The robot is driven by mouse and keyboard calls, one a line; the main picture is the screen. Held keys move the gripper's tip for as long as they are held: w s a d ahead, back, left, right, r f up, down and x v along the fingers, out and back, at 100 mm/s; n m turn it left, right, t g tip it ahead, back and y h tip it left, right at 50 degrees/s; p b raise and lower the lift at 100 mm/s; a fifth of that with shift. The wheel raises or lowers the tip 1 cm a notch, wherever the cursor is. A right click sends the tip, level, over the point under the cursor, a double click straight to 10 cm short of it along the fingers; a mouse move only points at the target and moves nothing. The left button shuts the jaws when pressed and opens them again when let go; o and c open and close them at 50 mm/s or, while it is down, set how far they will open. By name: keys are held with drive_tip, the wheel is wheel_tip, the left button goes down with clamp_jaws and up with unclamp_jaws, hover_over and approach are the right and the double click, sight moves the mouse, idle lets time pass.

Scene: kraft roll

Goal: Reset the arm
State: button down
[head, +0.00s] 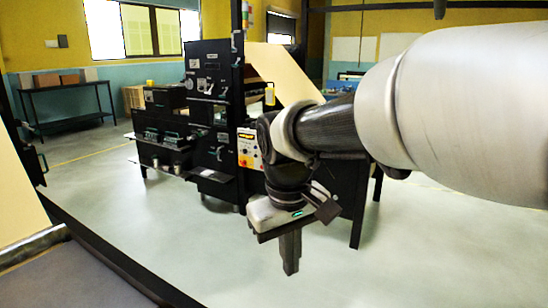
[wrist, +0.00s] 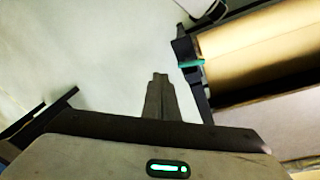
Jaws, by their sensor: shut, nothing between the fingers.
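My gripper (head: 290,268) hangs at the end of my arm at the centre of the head view, pointing down over the pale floor. Its fingers are together with nothing between them. In the wrist view my gripper (wrist: 160,80) shows as two dark fingers side by side, above a body with a green light. The arm reaches in from the right edge of the head view. The fingers touch nothing that I can see.
A large black machine (head: 215,120) with a sloping kraft paper sheet (head: 285,72) stands behind the arm. A kraft roll (wrist: 255,45) shows at the right of the wrist view, near the fingers. A black-edged surface lies at lower left. Open floor (head: 420,255) lies at the right.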

drive_tip(key=s+d+r+m+t, duration=0.1)
drive_tip(key=s+d+m+t, duration=0.2)
drive_tip(key=s+d, duration=0.8)
drive_tip(key=shift+s+r+m+t+y+p, duration=0.35)
drive_tip(key=shift+s+m, duration=0.25)
drive_tip(key=shift+m, duration=0.6)
